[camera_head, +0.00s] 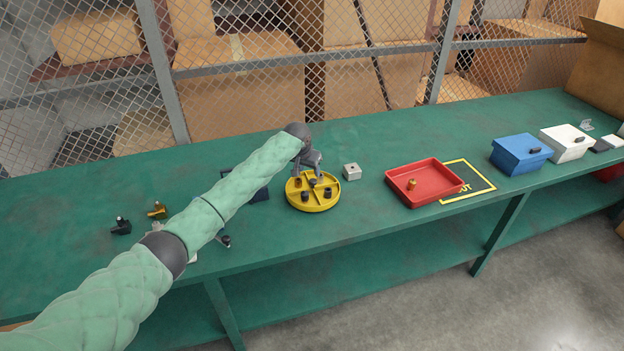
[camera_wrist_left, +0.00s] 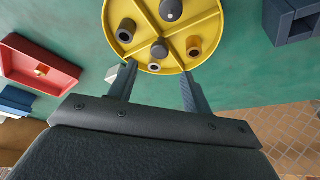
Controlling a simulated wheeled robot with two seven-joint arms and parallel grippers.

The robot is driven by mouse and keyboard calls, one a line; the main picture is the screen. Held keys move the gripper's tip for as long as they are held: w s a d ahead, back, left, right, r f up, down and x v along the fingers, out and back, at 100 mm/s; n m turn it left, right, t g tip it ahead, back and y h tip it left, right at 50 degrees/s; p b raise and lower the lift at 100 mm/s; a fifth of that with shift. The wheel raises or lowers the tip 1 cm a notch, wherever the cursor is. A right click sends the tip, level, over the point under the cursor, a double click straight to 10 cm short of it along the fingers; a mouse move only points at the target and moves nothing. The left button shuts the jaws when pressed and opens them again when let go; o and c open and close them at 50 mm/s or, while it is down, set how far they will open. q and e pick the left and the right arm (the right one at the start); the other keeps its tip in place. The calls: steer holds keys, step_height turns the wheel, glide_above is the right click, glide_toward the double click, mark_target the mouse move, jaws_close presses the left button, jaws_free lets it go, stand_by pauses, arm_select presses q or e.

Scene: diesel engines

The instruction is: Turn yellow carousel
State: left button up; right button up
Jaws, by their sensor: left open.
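The yellow carousel (camera_head: 313,203) is a round, low tray with dividers on the green table, and it holds several small dark parts and a brass-coloured one. It also fills the top middle of the left wrist view (camera_wrist_left: 196,14). My left gripper (camera_head: 310,176) is above the carousel's far side in the head view. In the left wrist view its two fingers (camera_wrist_left: 157,92) are apart, pointing at the carousel's rim, with nothing clearly between them. I cannot tell whether they touch the rim. My left arm hides part of the table. My right gripper is out of view.
A small pale block (camera_head: 351,172) is right of the carousel. Farther right are a red tray (camera_head: 425,194) with a brass part, a blue box (camera_head: 520,154) and a white box (camera_head: 566,143). A dark blue holder (camera_head: 259,194) is just left. A mesh fence (camera_head: 240,80) stands behind.

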mark_target(313, 180)
arm_select(q)
steer(key=shift+p+x, duration=0.9)
steer(key=shift+x, duration=2.8)
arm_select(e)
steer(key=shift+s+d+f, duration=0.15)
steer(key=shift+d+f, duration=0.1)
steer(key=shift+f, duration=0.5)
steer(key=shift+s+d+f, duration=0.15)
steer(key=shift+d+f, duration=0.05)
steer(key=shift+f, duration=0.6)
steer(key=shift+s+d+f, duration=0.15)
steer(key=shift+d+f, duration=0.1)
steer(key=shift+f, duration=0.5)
arm_select(q)
jaws_close()
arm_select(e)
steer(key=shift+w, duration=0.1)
